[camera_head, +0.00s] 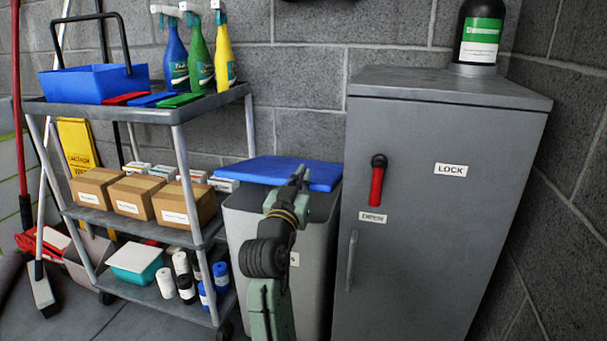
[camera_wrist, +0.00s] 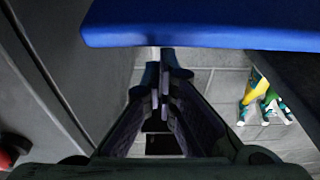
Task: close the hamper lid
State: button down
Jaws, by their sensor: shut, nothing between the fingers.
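The hamper (camera_head: 246,240) is a grey bin between the cart and the cabinet. My gripper (camera_head: 301,174) is at the lid's front right part, in front of the hamper. In the wrist view its fingers (camera_wrist: 165,85) are together and empty. I cannot tell whether they touch the lid. My arm hides part of the hamper's front.
A grey cabinet (camera_head: 430,200) with a red handle (camera_head: 377,182) stands close on the right. A cart (camera_head: 178,112) with spray bottles, a blue basket (camera_head: 95,82) and boxes (camera_head: 130,196) stands on the left. A block wall (camera_head: 310,60) is behind.

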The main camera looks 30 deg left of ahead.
jog(key=shift+s+f, duration=0.2)
jog(key=shift+f, duration=0.4)
